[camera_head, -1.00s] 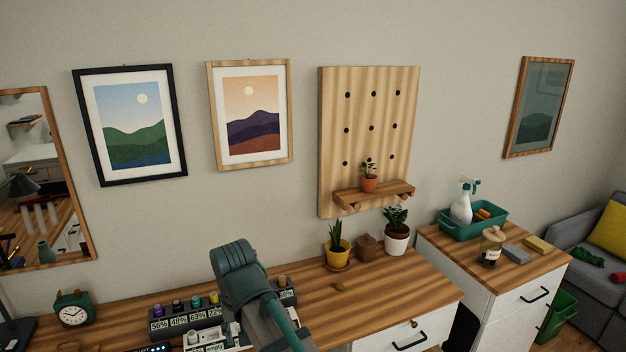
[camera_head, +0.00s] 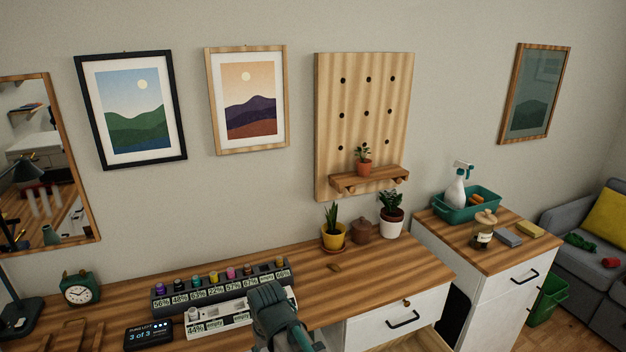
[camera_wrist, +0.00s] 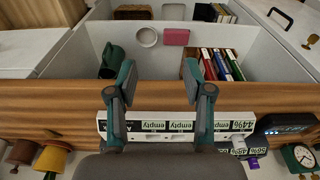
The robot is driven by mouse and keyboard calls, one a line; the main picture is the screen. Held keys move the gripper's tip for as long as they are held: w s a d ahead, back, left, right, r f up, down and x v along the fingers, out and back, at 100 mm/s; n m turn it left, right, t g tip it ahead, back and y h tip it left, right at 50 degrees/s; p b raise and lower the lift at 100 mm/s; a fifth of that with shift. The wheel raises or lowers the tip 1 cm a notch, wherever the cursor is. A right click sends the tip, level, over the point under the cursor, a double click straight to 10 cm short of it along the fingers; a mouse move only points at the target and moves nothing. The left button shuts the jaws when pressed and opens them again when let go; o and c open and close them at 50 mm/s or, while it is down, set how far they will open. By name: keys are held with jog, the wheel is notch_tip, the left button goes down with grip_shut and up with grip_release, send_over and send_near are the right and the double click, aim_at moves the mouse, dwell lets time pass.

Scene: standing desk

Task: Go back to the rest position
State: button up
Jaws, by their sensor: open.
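My gripper (camera_wrist: 158,78) shows in the wrist view with its two teal-tipped fingers apart and nothing between them. It is over the front edge of the wooden desk (camera_wrist: 55,98). The white slot rack (camera_wrist: 165,126), with labels reading "empty" and "44%", shows behind and between the fingers. In the head view my arm stands at the bottom middle, in front of the right part of this rack (camera_head: 205,328). My fingers are hidden there.
A dark rack (camera_head: 222,285) with several coloured items stands behind the white one. A display box (camera_head: 150,335), a green clock (camera_head: 79,289) and potted plants (camera_head: 333,236) stand on the desk. An open drawer (camera_wrist: 260,42) holds several things.

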jog(key=s+d+f+m+g, duration=0.1)
jog(key=s+d+f, duration=0.2)
jog(key=d+f, duration=0.35)
jog(key=s+d+f+g+h, duration=0.1)
jog(key=s+d+f, duration=0.3)
jog(key=f, duration=0.5)
jog(key=s+d+f+m+g, duration=0.1)
jog(key=s+d+f, duration=0.2)
jog(key=d+f, duration=0.4)
jog(key=s+d+f+m+g, duration=0.1)
jog(key=s+d+f, duration=0.2)
jog(key=s, duration=0.4)
jog(key=s+d+f+m+g, duration=0.1)
jog(key=s+d+f, duration=0.3)
jog(key=s, duration=0.4)
jog(key=s+d+f+m+g, duration=0.1)
jog(key=s+d+f+g, duration=0.2)
jog(key=s+f, duration=0.3)
jog(key=shift+s+d, duration=0.25)
jog(key=shift+s, duration=0.85)
